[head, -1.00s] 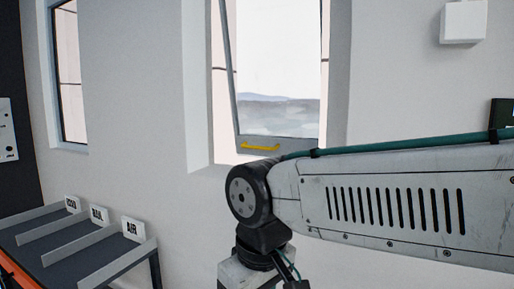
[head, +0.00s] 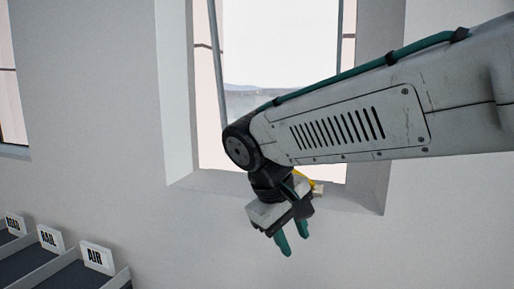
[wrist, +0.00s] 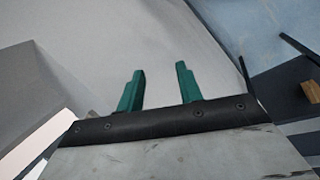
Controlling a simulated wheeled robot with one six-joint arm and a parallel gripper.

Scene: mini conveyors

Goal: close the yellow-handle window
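The window (head: 280,40) is in the upper middle of the head view. Its grey sash bar (head: 215,65) slants against the wall opening, so the sash stands ajar. The yellow handle (head: 313,184) is at the bottom of the window, mostly hidden behind my wrist; only a small yellow piece shows to the right. My gripper (head: 294,242) hangs below the sill, fingers pointing down and slightly right. In the wrist view my gripper (wrist: 160,68) is open, its two green fingers apart with nothing between them. The handle cannot be made out in the wrist view.
The window's deep white sill and side walls (head: 175,110) surround the opening. Sloping chutes with white labels, one reading AIR (head: 97,257), stand at the lower left. Another window (head: 10,100) is at the left edge. The wall below and right of the sill is bare.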

